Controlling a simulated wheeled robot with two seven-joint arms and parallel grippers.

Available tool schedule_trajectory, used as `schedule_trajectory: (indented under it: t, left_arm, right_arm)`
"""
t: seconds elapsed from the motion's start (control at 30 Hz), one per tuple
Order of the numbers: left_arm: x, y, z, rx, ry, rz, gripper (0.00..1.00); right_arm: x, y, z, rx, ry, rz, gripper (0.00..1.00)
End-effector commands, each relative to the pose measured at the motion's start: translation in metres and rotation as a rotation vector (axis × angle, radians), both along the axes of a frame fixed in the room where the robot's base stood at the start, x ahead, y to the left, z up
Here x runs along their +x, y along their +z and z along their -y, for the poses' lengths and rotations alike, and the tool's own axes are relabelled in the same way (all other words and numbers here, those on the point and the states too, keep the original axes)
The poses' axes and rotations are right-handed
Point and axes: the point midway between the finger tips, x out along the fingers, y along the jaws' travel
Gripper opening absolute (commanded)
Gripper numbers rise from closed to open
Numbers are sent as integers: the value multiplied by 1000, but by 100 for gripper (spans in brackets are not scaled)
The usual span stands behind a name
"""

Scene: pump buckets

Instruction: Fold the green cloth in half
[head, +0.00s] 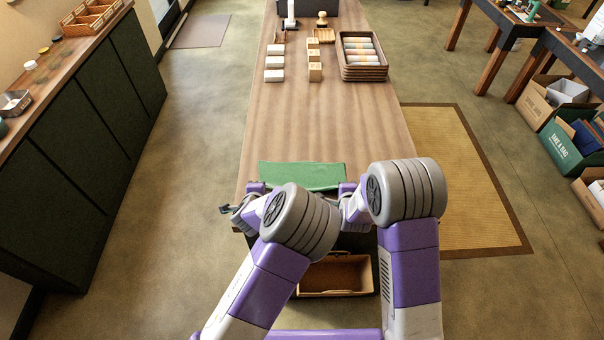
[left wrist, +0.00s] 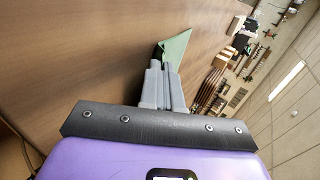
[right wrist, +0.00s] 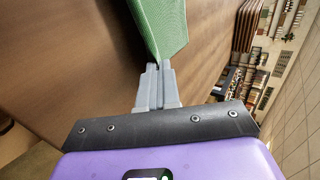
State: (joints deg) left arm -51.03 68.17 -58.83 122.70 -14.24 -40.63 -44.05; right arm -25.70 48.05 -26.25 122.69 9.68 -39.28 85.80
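The green cloth (head: 302,175) shows in the head view as a flat, wide band at the near end of the long wooden table. My arms hide part of its near side. In the left wrist view a corner of the cloth (left wrist: 176,46) comes out from the fingertips of my left gripper (left wrist: 163,64), which is shut on it. In the right wrist view the cloth (right wrist: 160,25) stretches away from the fingertips of my right gripper (right wrist: 158,66), which is shut on its edge. In the head view the fingertips are hidden behind my wrists.
The wooden table (head: 325,120) is bare beyond the cloth. Farther back are white blocks (head: 274,63), wooden blocks (head: 314,62) and a tray (head: 363,73) of rolled items. An open box (head: 337,280) is below the near edge. A tan mat (head: 465,180) lies on the floor at right.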

Motion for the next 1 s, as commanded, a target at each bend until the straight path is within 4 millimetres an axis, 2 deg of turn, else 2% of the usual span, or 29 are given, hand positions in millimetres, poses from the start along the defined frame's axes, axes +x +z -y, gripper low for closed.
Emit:
schedule_trajectory:
  t: [0.3,0.6,0.63,0.87,1.0]
  left_arm:
    - [0,-1,0,0,0,10,0]
    - [0,-1,0,0,0,9,45]
    - [0,-1,0,0,0,9,47]
    - [-1,1,0,0,0,9,47]
    - [-7,18,1,-4,0,11,47]
  right_arm:
    - [0,-1,0,0,0,9,0]
    - [0,-1,0,0,0,9,45]
    - [0,-1,0,0,0,9,47]
    - [-1,1,0,1,-1,9,47]
    - [-7,18,0,4,-1,12,47]
